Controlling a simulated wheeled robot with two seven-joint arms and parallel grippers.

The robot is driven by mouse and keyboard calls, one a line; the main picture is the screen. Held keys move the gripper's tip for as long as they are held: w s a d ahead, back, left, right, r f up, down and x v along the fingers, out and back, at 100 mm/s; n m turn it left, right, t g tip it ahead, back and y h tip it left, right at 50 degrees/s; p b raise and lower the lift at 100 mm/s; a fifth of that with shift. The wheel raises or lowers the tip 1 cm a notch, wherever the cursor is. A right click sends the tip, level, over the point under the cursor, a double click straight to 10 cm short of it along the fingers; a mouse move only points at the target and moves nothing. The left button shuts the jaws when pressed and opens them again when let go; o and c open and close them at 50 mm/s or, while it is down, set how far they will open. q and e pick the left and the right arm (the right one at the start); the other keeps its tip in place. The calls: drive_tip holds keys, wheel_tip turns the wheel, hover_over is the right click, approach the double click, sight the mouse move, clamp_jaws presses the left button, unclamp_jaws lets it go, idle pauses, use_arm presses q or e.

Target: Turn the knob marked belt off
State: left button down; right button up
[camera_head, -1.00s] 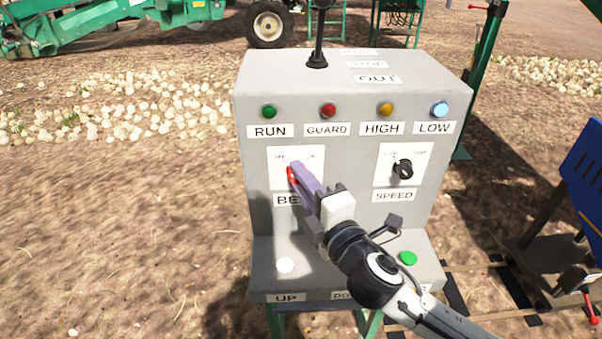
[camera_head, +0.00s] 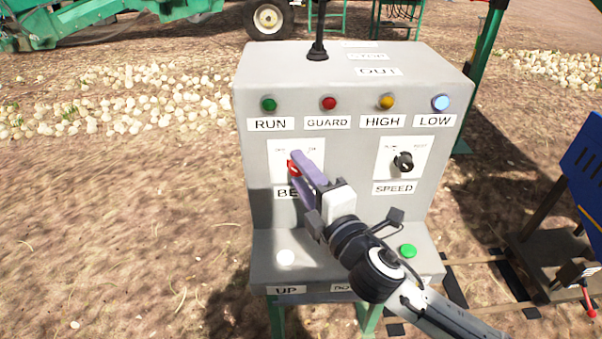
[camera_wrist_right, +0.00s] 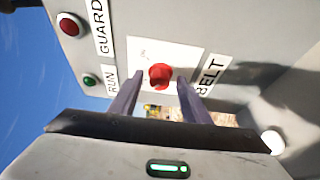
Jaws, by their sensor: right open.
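The red belt knob (camera_head: 293,168) is on a white plate with small lettering, above the partly covered BELT label, on the grey control box (camera_head: 350,75). In the right wrist view the knob (camera_wrist_right: 160,76) is between the tips of my two purple fingers, with a gap on each side. My right gripper (camera_wrist_right: 160,82) is open and faces the panel. In the head view the upper finger (camera_head: 307,168) covers part of the knob and its plate. I cannot tell which mark the knob points to. My left gripper is not in view.
The black speed knob (camera_head: 403,162) is to the right. Four lamps sit above. A white button (camera_head: 286,257) and a green button (camera_head: 408,251) are on the lower ledge. A black lever (camera_head: 318,45) stands on top. Bare soil is open at left.

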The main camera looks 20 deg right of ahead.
drive_tip(key=s+d+b, duration=0.1)
drive_tip(key=s, duration=0.8)
drive_tip(key=shift+s+b, duration=0.4)
drive_tip(key=shift+d, duration=0.1)
